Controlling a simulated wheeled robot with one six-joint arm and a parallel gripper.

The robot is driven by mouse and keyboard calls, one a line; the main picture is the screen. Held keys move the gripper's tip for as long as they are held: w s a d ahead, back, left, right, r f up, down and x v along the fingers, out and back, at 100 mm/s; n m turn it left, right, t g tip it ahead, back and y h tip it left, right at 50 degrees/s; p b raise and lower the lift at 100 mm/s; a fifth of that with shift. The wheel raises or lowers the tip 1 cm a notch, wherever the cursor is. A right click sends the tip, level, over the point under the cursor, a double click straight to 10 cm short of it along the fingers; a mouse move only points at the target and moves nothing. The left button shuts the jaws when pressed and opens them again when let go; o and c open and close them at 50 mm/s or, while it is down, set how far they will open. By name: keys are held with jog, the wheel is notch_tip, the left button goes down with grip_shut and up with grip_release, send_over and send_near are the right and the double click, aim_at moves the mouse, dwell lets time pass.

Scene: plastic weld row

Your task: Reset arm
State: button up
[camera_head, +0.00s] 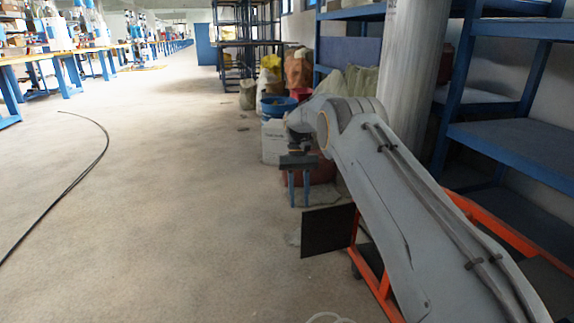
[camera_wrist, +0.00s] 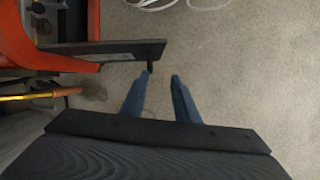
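My gripper (camera_head: 298,205) hangs from my raised arm at the centre right of the head view, with its two blue fingers pointing down. In the wrist view my gripper (camera_wrist: 160,75) shows both fingers apart, with only bare floor seen between them. It is open and empty.
An orange frame (camera_head: 476,212) with a dark panel (camera_head: 327,230) stands below my arm; the frame (camera_wrist: 35,50) and panel (camera_wrist: 75,60) also show in the wrist view. A column (camera_head: 415,60), blue shelves (camera_head: 520,140) and sacks (camera_head: 298,70) line the right. Open floor (camera_head: 170,200) lies left, crossed by a cable (camera_head: 88,165).

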jog(key=s+a+r+n+t+p, duration=0.1)
jog(key=s+a+r, duration=0.4)
jog(key=r, duration=0.2)
jog(key=s+a+r+n+p, duration=0.1)
jog(key=s+a+r, duration=0.4)
jog(key=a+r, duration=0.15)
jog(key=s+a+r+n+t+p, duration=0.1)
jog(key=s+a+r, duration=0.1)
jog(key=s+r, duration=0.3)
jog(key=s+a+r+p, duration=0.1)
jog(key=s+r, duration=0.2)
jog(key=s, duration=0.5)
jog(key=s+d+r+n+t+y+p, duration=0.1)
jog(key=s+d+p, duration=0.1)
jog(key=s, duration=1.3)
jog(key=s+d+r+n+t+y+p, duration=0.1)
jog(key=s+d+r+n, duration=0.1)
jog(key=s, duration=1.4)
jog(key=d+r+m+p, duration=0.2)
jog(key=d+r+p, duration=0.5)
jog(key=p, duration=0.5)
jog(key=d+r+m+h+p, duration=0.1)
jog(key=d+r+m+p, duration=0.1)
jog(key=d+r+p, duration=0.5)
jog(key=d+r+m+p, duration=0.2)
jog(key=d+r+p, duration=0.5)
jog(key=r+p, duration=0.7)
jog(key=p, duration=0.5)
jog(key=shift+w+m+h, duration=0.3)
jog(key=shift+m+h, duration=0.1)
